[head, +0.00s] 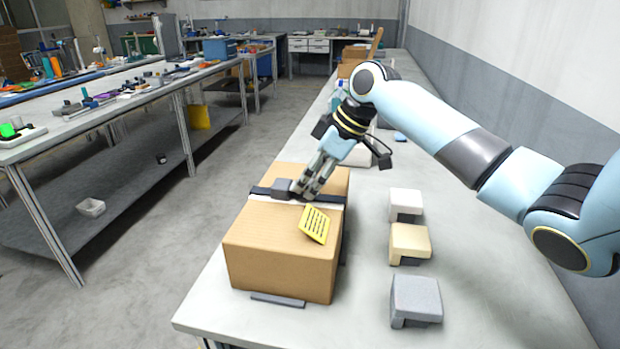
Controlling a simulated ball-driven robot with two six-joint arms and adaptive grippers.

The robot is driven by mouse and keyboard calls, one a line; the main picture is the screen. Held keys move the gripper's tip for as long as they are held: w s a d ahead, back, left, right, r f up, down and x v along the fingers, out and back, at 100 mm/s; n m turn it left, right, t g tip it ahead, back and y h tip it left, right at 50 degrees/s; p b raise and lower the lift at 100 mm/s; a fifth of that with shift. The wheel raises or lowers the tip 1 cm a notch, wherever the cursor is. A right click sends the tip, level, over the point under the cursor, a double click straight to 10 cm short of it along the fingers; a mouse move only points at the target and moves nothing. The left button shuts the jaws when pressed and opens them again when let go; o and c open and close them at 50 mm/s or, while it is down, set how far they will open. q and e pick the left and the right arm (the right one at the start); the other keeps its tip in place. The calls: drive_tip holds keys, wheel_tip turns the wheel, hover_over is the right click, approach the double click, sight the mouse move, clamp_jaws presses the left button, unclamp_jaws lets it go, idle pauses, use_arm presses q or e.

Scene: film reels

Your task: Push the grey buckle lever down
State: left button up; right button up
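A cardboard box (275,250) stands on the near left part of the bench, with a dark strap and a white band across its top. A dark grey buckle (282,187) sits on the strap at the top of the box. I cannot make out the angle of its lever, which is small and partly behind my fingers. My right gripper (303,192) reaches down from the back right, its fingers close together and seemingly shut. Its fingertips are right beside the buckle; I cannot tell if they touch it. My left gripper is not in view.
White (405,203), cream (410,241) and grey (415,297) blocks stand in a row right of the box. The bench (480,315) is clear at the front right.

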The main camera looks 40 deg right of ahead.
drive_tip(key=o, duration=0.4)
drive_tip(key=shift+c, duration=0.2)
drive_tip(key=v, duration=1.2)
